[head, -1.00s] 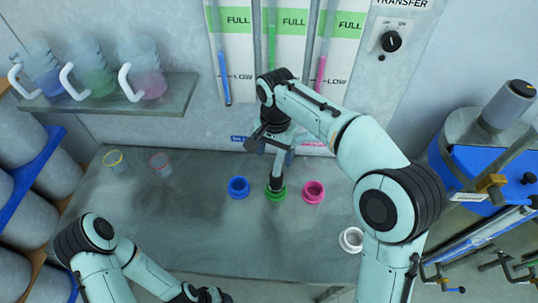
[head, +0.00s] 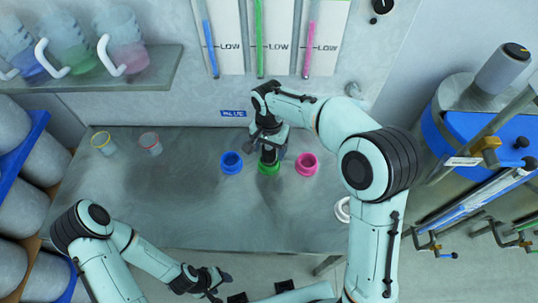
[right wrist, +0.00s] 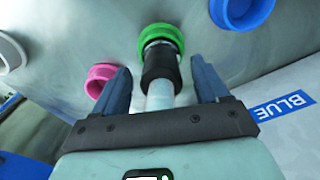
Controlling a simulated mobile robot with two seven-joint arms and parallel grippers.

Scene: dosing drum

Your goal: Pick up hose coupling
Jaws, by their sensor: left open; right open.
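The hose coupling, a black sleeve on a pale hose end, stands in the green ring (head: 269,169) on the grey bench; its black sleeve (right wrist: 161,64) shows clearly in the right wrist view. My right gripper (head: 268,146) is over it in the head view, hiding most of it. In the right wrist view my right gripper (right wrist: 161,88) is open, with a blue finger on each side of the pale part and a gap on both sides. My left gripper (head: 214,284) is open and empty at the front of the bench, away from the coupling.
A blue ring (head: 231,163) and a pink ring (head: 306,164) flank the green one closely. A white ring (head: 342,210) is partly behind my right arm. Two small cups, yellow-rimmed (head: 103,144) and red-rimmed (head: 150,144), stand left. The bench's left middle is clear.

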